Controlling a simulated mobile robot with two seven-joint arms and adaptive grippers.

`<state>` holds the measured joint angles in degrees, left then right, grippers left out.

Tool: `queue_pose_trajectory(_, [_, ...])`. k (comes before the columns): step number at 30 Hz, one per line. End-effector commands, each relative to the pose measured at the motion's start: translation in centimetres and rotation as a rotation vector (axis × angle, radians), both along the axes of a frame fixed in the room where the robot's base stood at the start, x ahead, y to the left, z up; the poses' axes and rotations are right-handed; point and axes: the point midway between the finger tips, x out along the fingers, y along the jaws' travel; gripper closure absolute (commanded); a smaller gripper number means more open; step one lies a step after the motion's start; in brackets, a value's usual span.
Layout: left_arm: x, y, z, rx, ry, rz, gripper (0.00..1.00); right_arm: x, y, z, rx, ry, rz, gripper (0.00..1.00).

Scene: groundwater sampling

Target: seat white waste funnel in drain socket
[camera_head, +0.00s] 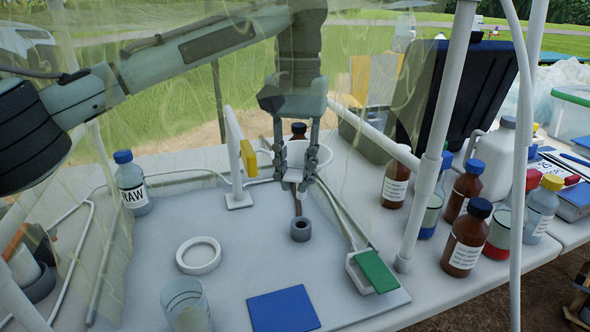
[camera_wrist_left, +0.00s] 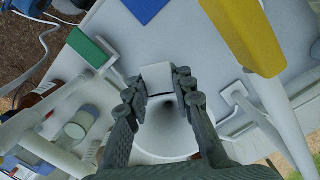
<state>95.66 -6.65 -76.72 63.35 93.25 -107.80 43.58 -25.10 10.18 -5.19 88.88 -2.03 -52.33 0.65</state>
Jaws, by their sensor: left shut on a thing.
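The white waste funnel (camera_head: 325,147) hangs above the grey tray, its wide rim facing up. My left gripper (camera_head: 297,178) points down and is shut on the funnel's white grip block. The wrist view shows this block (camera_wrist_left: 157,77) between the fingertips of my left gripper (camera_wrist_left: 158,92), with the funnel's bowl (camera_wrist_left: 166,128) beside it. A small dark grey ring with a hole (camera_head: 301,230), seemingly the drain socket, stands on the tray just below the gripper in the head view. My right gripper is not in view.
A white ring (camera_head: 199,255), a clear beaker (camera_head: 187,306) and a blue pad (camera_head: 283,309) are on the tray. A white stand with a yellow clamp (camera_head: 248,158) is close left of the gripper. Several bottles, including a brown one (camera_head: 467,240), stand right, beyond a white pole (camera_head: 425,200).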

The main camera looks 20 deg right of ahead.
Motion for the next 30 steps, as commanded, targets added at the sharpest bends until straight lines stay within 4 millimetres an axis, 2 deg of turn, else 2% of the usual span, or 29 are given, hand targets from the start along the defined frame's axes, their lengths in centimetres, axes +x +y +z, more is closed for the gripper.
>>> queue_pose_trajectory(6, [-0.1, 0.0, -2.2, -0.001, 0.002, -0.001, 1.00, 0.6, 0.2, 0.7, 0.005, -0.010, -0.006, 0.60])
queue_pose_trajectory(15, [0.0, 0.0, -4.5, 0.000, 0.001, 0.000, 1.00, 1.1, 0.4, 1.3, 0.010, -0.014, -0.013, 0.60])
queue_pose_trajectory(30, [0.0, 0.0, -5.1, 0.000, -0.001, 0.000, 1.00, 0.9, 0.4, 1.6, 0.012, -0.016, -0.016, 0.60])
